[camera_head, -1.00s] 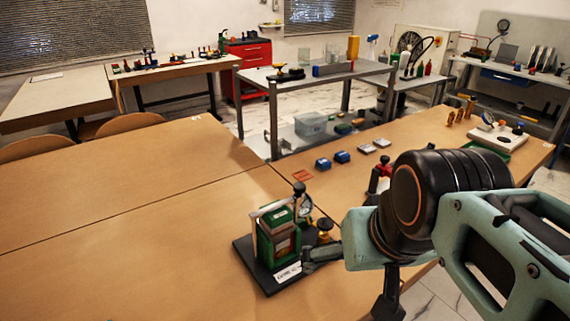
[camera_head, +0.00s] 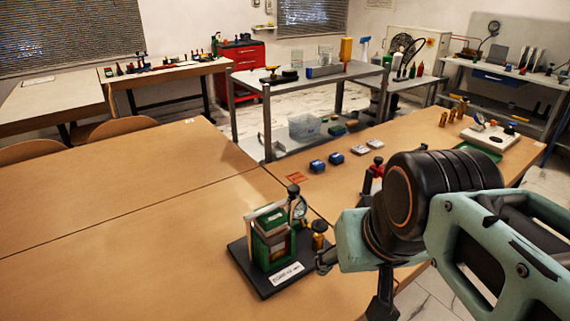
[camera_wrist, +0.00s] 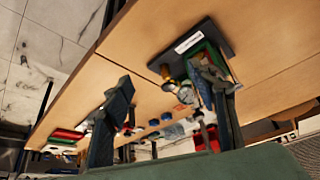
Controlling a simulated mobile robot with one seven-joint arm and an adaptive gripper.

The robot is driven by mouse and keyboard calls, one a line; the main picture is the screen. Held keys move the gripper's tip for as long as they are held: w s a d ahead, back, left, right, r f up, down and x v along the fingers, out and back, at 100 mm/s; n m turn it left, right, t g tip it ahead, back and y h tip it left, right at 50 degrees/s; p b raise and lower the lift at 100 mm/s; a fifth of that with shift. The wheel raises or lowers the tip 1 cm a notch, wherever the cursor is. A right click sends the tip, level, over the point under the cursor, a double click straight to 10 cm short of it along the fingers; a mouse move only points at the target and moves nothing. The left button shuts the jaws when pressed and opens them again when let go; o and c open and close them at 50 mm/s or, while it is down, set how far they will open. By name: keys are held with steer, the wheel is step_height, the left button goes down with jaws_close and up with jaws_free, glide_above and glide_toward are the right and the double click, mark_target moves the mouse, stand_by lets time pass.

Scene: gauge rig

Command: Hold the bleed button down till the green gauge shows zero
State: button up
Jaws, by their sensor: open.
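The green rig (camera_head: 271,238) stands upright on a black base plate (camera_head: 246,266) with a white label. Its round dial (camera_head: 299,208) is on its right side; the dial also shows in the wrist view (camera_wrist: 186,95), but the reading is too small to make out. A black knob (camera_head: 293,190) is on top, and a brass post with a dark cap (camera_head: 319,228) stands beside the dial. I cannot tell which is the bleed button. My gripper (camera_head: 352,284) is open and empty, right of the plate; it also shows in the wrist view (camera_wrist: 165,82).
A red-topped device (camera_head: 373,178) stands partly hidden behind my arm. Blue blocks (camera_head: 327,163) and a red card (camera_head: 296,178) lie farther back on the table. The table's left part (camera_head: 110,215) is clear. Its edge runs under my arm.

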jaws_close()
stand_by(1.4)
